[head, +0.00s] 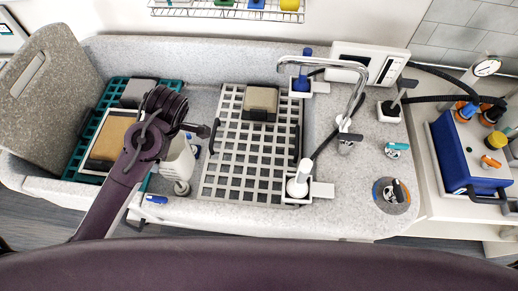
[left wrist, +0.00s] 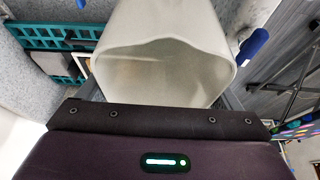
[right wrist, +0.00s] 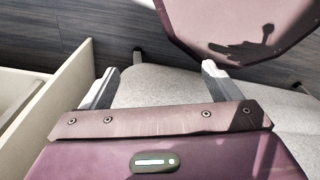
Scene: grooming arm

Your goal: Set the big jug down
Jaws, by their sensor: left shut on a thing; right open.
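The big jug (left wrist: 165,72) is white and fills the upper middle of the left wrist view, with its wide mouth facing the camera. In the head view the white jug (head: 179,163) shows in part beside the teal rack, behind my left arm. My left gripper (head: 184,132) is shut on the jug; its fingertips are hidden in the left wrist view. I cannot tell whether the jug's base touches the counter. My right gripper (right wrist: 158,74) is open and empty, with both fingers apart in the right wrist view; it is not in the head view.
A teal rack (head: 113,84) with a tan-topped tray (head: 107,138) lies left of the jug. A pale grid rack (head: 222,180) lies to its right, bearing a beige block (head: 262,98). A tap (head: 357,95) rises farther right. Bare counter (head: 345,200) lies at the right front.

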